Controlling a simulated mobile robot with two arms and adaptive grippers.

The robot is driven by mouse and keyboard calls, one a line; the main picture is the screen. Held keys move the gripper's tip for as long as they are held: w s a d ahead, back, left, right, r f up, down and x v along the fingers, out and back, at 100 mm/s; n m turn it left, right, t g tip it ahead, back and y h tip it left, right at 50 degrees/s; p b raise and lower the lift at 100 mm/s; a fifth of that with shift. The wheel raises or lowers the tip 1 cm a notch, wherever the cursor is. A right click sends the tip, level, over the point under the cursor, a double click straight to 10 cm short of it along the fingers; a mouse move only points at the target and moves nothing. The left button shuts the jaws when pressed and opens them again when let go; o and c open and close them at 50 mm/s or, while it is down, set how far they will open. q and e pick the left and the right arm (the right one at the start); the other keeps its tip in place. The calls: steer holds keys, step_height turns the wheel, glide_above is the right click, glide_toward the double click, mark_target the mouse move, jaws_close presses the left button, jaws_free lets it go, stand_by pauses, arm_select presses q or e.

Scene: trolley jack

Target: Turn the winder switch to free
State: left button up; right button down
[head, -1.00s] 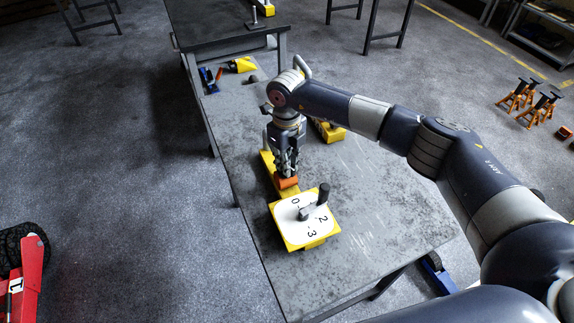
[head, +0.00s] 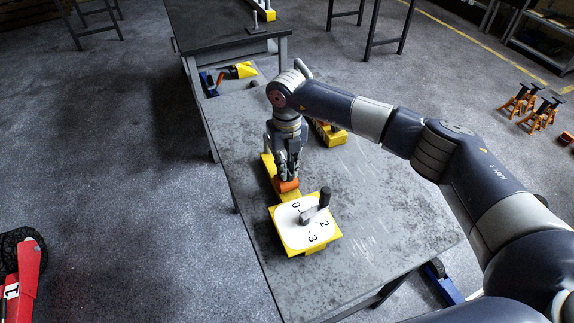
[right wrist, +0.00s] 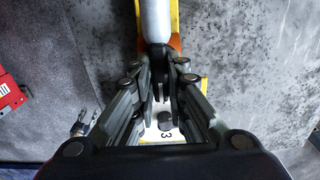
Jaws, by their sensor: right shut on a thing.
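A yellow winder unit stands on the grey workbench. Its white dial plate (head: 305,226), marked with numbers including 0, 2 and 3, carries a dark crank lever (head: 322,199). Behind the plate is an orange part (head: 287,186) on the yellow body. My right gripper (head: 287,173) points down at this part, its fingers closed. In the right wrist view, my right gripper (right wrist: 161,98) is closed around a narrow dark piece (right wrist: 159,57), likely the switch, below a pale cylinder (right wrist: 155,22). The fingers hide most of it, so its setting cannot be read.
The workbench (head: 400,225) is clear to the right of the winder. Another yellow piece (head: 332,136) lies behind my right wrist. Small tools lie at the bench's far end. Orange stands (head: 530,108) and a red jack (head: 22,278) are on the floor.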

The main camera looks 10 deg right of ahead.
steer(key=c, duration=1.9)
jaws_free()
step_height(320, 180, up, 12)
steer(key=shift+r, duration=0.1)
steer(key=shift+s, duration=0.1)
